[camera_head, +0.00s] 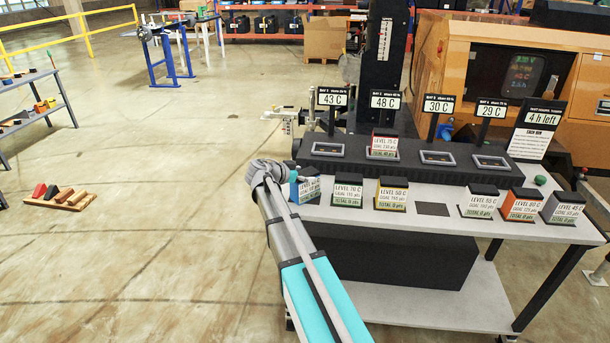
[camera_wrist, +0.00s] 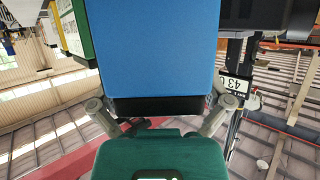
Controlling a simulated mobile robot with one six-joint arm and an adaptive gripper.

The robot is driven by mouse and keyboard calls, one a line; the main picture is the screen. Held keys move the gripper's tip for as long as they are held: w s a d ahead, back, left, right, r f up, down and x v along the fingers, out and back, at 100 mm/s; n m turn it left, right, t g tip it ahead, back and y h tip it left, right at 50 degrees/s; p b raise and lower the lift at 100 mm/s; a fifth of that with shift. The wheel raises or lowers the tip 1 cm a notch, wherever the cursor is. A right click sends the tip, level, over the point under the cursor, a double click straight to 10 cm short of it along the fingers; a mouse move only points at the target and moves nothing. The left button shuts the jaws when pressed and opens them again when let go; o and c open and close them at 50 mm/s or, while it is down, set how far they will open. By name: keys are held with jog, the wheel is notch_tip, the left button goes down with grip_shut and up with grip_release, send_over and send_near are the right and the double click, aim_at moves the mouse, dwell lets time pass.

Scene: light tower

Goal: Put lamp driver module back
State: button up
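A blue lamp driver module (camera_head: 309,190) with a black cap and white label is at the left end of the module row on the grey table. My gripper (camera_head: 278,172) is beside it and hides its left part. In the wrist view its blue side and black cap (camera_wrist: 157,106) fill the space between my fingers (camera_wrist: 159,112), which appear shut on it. I cannot tell whether its base touches the table. In the black rack (camera_head: 325,158), the second bay, under the 48 C sign, holds a red module (camera_head: 382,144). The other bays look empty.
A green-labelled module (camera_head: 347,192) stands right of the blue one, then a yellow one (camera_head: 391,194). A bare dark spot (camera_head: 432,209) separates them from white, orange (camera_head: 521,206) and grey modules. Bay signs (camera_head: 333,97) rise behind the rack.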

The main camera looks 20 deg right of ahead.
jog(key=shift+r, duration=0.1)
dwell(0.3)
jog(key=shift+s+a+r+p, duration=0.15)
jog(key=shift+a+r+p, duration=0.15)
jog(key=shift+a+p, duration=0.2)
jog(key=p+v, duration=0.3)
jog(key=v, duration=0.7)
jog(key=shift+a+p, duration=0.4)
jog(key=shift+r, duration=0.1)
jog(key=s+a+f+n+g+y, duration=0.1)
jog(key=s+a+f+n+y, duration=0.2)
jog(key=s, duration=0.5)
jog(key=s+a+f+n+y, duration=0.4)
jog(key=s+a+n+y, duration=0.1)
jog(key=s+n+y, duration=0.1)
jog(key=s+a+f+n+g+y, duration=0.1)
jog(key=s+a+f+n+y, duration=0.2)
jog(key=s+n, duration=0.3)
jog(key=s+f+y, duration=0.1)
jog(key=s, duration=0.2)
jog(key=shift+s+a+f+n+g, duration=0.25)
jog(key=shift+s+a+n+g, duration=0.05)
jog(key=shift+s+a+n, duration=0.1)
